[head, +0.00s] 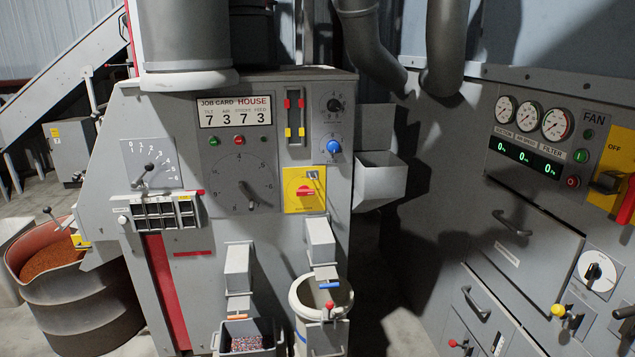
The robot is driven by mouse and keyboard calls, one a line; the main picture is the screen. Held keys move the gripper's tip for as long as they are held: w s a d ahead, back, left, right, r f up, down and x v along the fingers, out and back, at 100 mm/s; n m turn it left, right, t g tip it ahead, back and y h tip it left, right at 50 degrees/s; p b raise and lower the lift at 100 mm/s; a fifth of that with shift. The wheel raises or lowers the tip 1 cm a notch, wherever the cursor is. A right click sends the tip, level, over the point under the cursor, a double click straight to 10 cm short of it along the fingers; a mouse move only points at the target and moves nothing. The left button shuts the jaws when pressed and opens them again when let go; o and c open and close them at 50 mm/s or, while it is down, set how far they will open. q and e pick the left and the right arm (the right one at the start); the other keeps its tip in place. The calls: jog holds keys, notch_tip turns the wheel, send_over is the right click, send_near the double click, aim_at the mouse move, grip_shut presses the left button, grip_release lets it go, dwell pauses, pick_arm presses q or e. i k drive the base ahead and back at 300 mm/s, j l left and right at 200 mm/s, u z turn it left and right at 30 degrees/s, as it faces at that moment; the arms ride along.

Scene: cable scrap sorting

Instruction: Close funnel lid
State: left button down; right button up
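A grey tapered funnel (380,187) is mounted on the right side of the sorting machine. Its top opening faces up, and a flat grey panel (376,126) stands upright behind the opening. This panel looks like the lid, standing open, though its hinge is too small to make out. The inside of the funnel is mostly in shade. Neither of my grippers shows in the head view.
The machine front (225,100) has dials and a blue knob (334,147) left of the funnel. A round grey bin (345,301) and a crate of granules (218,341) stand below. A grey fan cabinet (520,235) is at the right. A dark gap separates it from the machine.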

aim_at(374, 123)
jog(key=i+z, duration=0.45)
jog(key=i+j+z, duration=0.1)
jog(key=i+z, duration=0.35)
jog(key=i, duration=0.2)
jog(key=i+z, duration=0.35)
jog(key=i, duration=0.95)
jog(key=i+l+u, duration=0.2)
jog(key=i+j+z, duration=0.1)
jog(key=i+j, duration=0.05)
jog(key=i, duration=0.05)
